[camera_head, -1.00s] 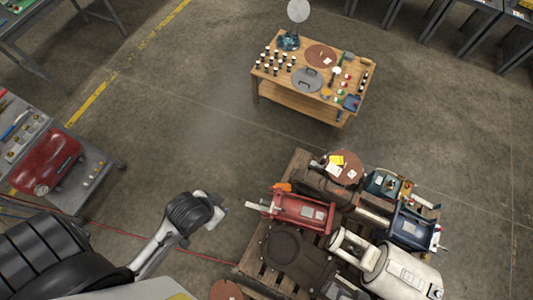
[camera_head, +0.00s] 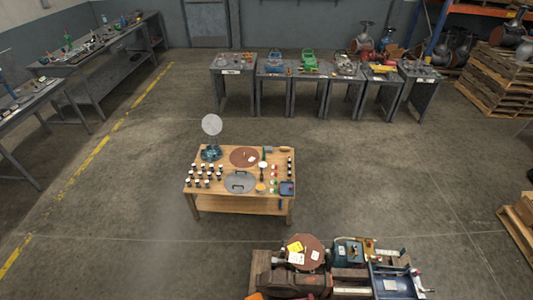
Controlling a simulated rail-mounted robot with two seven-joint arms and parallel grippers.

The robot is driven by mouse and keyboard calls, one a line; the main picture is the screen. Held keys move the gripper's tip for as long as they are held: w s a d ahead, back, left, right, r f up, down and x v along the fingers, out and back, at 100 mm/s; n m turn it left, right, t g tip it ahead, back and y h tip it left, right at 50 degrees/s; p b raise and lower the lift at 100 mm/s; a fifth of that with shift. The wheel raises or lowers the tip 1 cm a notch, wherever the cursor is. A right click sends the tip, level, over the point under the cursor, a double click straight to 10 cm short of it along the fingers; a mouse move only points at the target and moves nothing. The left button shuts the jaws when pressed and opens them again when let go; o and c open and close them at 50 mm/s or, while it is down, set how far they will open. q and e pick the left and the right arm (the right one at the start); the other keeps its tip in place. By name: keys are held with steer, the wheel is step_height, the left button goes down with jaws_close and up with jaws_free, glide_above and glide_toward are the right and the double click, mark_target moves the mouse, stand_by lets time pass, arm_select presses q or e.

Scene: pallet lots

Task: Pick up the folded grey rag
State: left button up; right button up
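I cannot make out a folded grey rag in this view. The items on the wooden table (camera_head: 201,179) and the far benches are too small to tell whether one of them is it. Neither of my grippers is in view. The wooden table stands mid-floor and holds a grey round disc with a handle (camera_head: 240,183), a brown round disc (camera_head: 245,157), several small dark cylinders with white tops, and a blue tray (camera_head: 287,188).
A pallet load of machine parts, with a blue motor (camera_head: 348,253), fills the bottom right. A row of grey benches (camera_head: 232,90) stands at the back, workbenches (camera_head: 100,68) at the left, stacked pallets (camera_head: 497,85) at the right. Floor around the table is clear.

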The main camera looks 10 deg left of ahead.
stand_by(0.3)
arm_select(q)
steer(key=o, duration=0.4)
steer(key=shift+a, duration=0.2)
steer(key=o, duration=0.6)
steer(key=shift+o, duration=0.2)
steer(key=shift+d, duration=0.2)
